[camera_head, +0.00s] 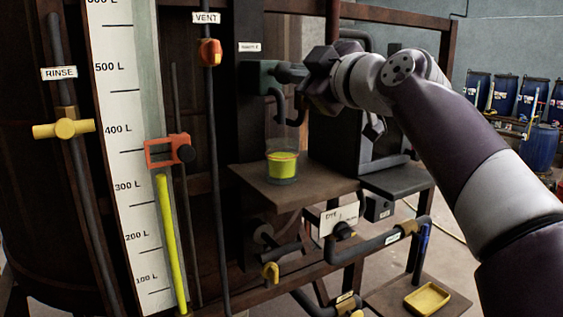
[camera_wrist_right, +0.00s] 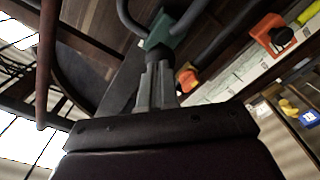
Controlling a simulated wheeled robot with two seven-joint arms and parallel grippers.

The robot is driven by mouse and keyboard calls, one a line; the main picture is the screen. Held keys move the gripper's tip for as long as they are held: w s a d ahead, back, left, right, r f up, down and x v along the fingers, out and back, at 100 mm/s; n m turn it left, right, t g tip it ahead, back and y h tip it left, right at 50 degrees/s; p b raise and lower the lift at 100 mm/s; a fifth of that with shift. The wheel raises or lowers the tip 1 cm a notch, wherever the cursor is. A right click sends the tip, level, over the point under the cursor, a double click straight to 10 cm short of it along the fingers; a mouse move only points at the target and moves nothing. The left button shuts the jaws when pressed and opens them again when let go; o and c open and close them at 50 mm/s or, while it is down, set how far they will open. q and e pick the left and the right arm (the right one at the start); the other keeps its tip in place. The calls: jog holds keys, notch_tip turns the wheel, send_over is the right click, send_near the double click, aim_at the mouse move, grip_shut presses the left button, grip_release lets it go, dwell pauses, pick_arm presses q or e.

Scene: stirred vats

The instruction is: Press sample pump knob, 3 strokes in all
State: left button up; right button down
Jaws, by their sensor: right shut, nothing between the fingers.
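The sample pump has a teal body (camera_head: 262,76) on a dark post, below a small white label (camera_head: 249,47). Its dark knob (camera_head: 288,73) faces right, toward my right gripper (camera_head: 306,76). The fingertips are at the knob's end; I cannot tell whether they touch or press it. In the right wrist view the closed grey fingers (camera_wrist_right: 157,84) point at the knob, with the teal body (camera_wrist_right: 160,30) beyond. The right gripper is shut and empty. A clear beaker (camera_head: 282,170) with yellow-green liquid stands upright under the curved spout. My left gripper is not in view.
The beaker stands on a brown shelf (camera_head: 252,184). To the left are a level scale (camera_head: 124,130) with an orange clamp (camera_head: 168,151), a yellow rinse handle (camera_head: 64,129) and an orange vent knob (camera_head: 210,52). Pipes run below the shelf. Blue drums (camera_head: 504,92) stand far right.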

jog(key=b+v, duration=0.3)
jog(key=v, duration=0.3)
jog(key=shift+b, duration=0.4)
